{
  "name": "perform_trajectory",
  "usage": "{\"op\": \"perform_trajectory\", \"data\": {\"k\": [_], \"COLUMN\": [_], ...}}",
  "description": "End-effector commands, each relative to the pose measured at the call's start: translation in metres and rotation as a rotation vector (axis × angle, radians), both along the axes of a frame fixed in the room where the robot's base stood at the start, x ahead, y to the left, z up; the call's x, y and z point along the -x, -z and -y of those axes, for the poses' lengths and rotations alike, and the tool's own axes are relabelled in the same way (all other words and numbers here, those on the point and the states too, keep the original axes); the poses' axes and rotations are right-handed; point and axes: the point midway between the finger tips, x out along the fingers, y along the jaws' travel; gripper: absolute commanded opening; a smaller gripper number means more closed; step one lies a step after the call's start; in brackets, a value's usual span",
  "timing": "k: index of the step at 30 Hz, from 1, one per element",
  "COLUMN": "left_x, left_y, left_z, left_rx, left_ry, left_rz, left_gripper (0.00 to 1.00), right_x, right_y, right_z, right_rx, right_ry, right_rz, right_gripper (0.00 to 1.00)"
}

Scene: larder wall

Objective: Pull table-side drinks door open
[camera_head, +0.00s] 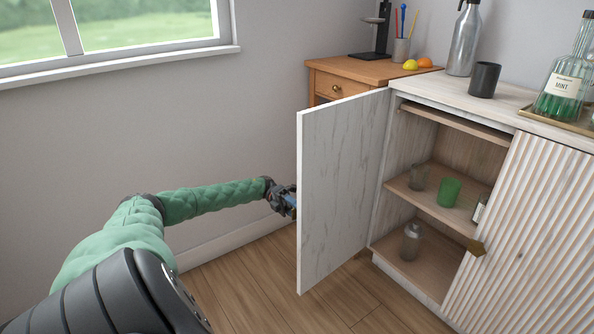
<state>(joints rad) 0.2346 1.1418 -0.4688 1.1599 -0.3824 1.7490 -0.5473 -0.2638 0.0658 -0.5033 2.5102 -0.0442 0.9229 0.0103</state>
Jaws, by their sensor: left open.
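The table-side door (341,182) of the white drinks cabinet stands wide open, swung out to the left next to the small wooden table. Its plain, marbled inner face is toward me. My left gripper (290,203) is at the door's outer left edge, partly hidden behind it. The jaws are open, and I cannot tell whether they touch the door. The door's own handle is hidden from view. The open side of the cabinet (439,138) shows shelves inside. My right gripper is not in view.
Glasses, including a green one (449,192), stand on the shelves. A bottle (464,40), dark cup (484,80) and mint decanter (563,92) stand on top. The floor before the cabinet is clear.

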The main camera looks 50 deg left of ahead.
Motion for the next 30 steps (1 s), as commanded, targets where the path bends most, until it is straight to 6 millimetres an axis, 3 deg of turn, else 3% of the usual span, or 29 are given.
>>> {"op": "perform_trajectory", "data": {"k": [1, 3, 14, 30], "left_x": [-0.001, -0.001, -0.001, -0.001], "left_y": [-0.002, -0.001, 0.000, 0.000], "left_z": [0.000, 0.000, -0.005, -0.073], "left_rx": [0.001, 0.001, 0.000, 0.001], "left_ry": [0.000, 0.000, -0.001, 0.000], "left_rz": [0.003, 0.002, 0.000, 0.001], "left_gripper": [0.62, 0.72, 0.72, 0.72], "right_x": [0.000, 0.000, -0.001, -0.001], "right_y": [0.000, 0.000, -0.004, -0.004], "right_z": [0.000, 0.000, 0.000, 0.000], "right_rx": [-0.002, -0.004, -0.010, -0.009], "right_ry": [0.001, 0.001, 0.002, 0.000], "right_rz": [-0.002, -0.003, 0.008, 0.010], "right_gripper": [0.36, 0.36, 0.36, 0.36]}}
